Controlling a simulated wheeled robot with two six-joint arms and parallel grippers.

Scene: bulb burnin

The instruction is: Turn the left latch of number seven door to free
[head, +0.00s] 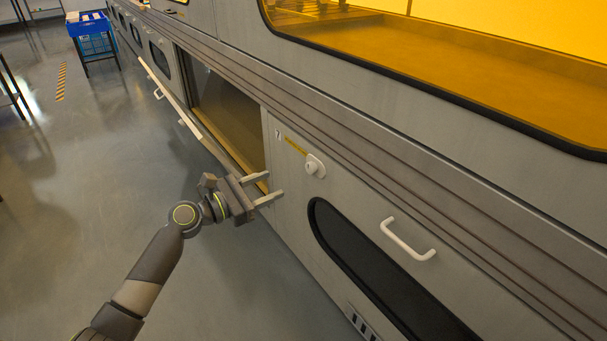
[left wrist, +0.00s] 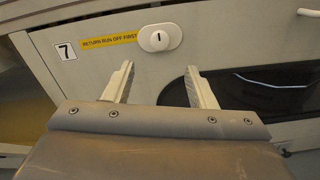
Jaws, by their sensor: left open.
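The number seven door (head: 300,213) is a grey panel with a "7" label, a yellow strip, a dark window and a white handle (head: 408,239). Its left latch (head: 315,166) is a white round knob on an oval plate at the upper left of the door. In the left wrist view the latch (left wrist: 160,38) shows a short dark mark, upright on the knob. My left gripper (head: 270,187) is open and empty, left of and a little below the latch, apart from it. In the left wrist view its fingers (left wrist: 158,88) are below the latch. My right gripper is not in view.
Left of the door is an open bay (head: 224,108) with a lowered white-edged flap (head: 186,118) projecting along it. An orange-lit window (head: 440,60) runs above. The grey floor (head: 110,190) at the left is clear; a blue crate (head: 89,24) stands far back.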

